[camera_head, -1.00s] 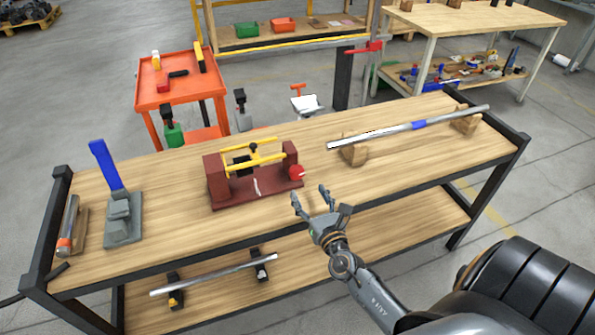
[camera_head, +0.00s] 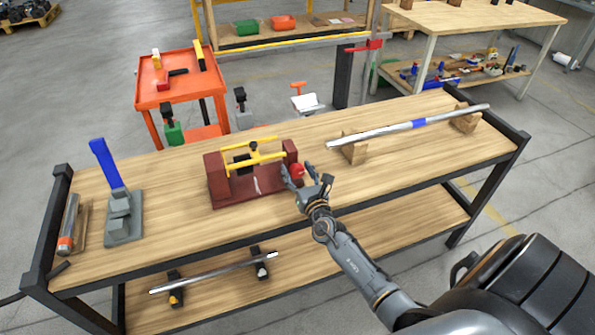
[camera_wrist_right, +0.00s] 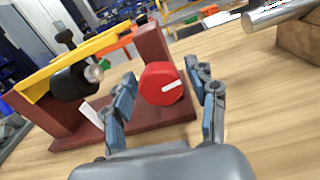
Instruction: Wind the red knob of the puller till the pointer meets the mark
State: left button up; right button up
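The puller (camera_head: 240,200) is a dark red frame with a yellow bridge (camera_head: 262,157), standing mid-table. It also shows in the right wrist view (camera_wrist_right: 152,45). Its red knob (camera_head: 297,170) is on the right end, and in the right wrist view the knob (camera_wrist_right: 160,86) carries a white line on its face. My right gripper (camera_head: 300,180) is at the knob. In the right wrist view its open fingers (camera_wrist_right: 165,92) stand either side of the knob, with a gap visible on the right. A white mark (camera_head: 257,185) shows on the puller's base. The pointer is not clear. My left gripper is out of view.
A long metal bar (camera_head: 390,130) rests on wooden blocks right of the puller. A grey block with a blue handle (camera_head: 108,165) stands on the left. The wooden tabletop (camera_head: 400,165) is clear in front of the bar.

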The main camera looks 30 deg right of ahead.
jog(key=c, duration=0.8)
jog(key=shift+m, duration=0.3)
